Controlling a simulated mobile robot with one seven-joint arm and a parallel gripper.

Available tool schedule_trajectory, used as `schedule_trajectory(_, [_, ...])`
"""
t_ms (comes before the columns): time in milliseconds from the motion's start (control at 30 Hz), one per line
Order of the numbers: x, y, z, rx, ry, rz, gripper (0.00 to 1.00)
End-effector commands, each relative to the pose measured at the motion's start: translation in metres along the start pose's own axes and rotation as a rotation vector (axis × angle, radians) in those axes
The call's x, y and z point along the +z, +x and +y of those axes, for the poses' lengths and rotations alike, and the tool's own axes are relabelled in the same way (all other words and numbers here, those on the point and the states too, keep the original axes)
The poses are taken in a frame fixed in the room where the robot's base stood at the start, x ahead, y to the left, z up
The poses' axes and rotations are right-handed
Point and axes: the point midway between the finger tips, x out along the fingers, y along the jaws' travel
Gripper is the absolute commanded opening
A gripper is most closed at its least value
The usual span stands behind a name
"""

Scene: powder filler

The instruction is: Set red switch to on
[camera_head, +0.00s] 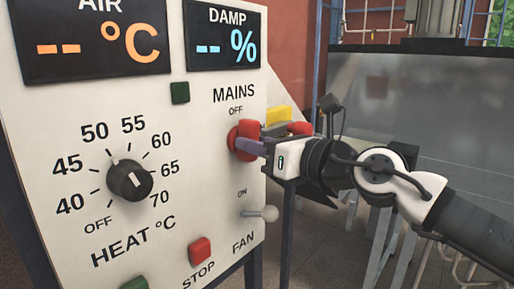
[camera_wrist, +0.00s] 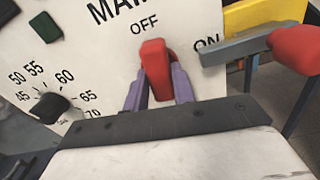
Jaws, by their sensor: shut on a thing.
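The red switch (camera_head: 243,132) sits on the white panel under the words MAINS and OFF. In the wrist view, its red handle (camera_wrist: 155,60) stands roughly upright below OFF, with ON to its right. My gripper (camera_head: 250,147) reaches in from the right, in front of the panel. Its two purple fingers (camera_wrist: 159,92) are on either side of the handle and shut on it. The fingers and gripper body hide the lower part of the switch and part of the ON mark in the head view.
A heat dial (camera_head: 130,180) is at the left, and a fan toggle (camera_head: 266,213) and red stop button (camera_head: 200,251) are below. A grey bar with a red end (camera_wrist: 294,48) and a yellow part (camera_wrist: 262,16) lie close on the right. A metal box (camera_head: 420,110) stands behind my arm.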

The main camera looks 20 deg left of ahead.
Motion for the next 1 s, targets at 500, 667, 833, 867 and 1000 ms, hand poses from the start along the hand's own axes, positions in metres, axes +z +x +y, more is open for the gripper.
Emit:
schedule_trajectory(500, [-0.0013, -0.0002, -0.0006, -0.001, 0.470, 0.000, 0.03])
schedule_trajectory(667, [-0.0008, -0.0003, -0.0006, -0.001, 0.622, 0.000, 0.03])
schedule_trajectory(833, [0.0000, -0.0003, -0.0005, -0.001, 0.784, 0.000, 0.03])
schedule_trajectory(867, [0.0001, -0.0003, -0.0005, -0.001, 0.812, 0.000, 0.03])
schedule_trajectory(1000, [0.0006, -0.0001, -0.0003, 0.000, 0.946, 0.001, 0.03])
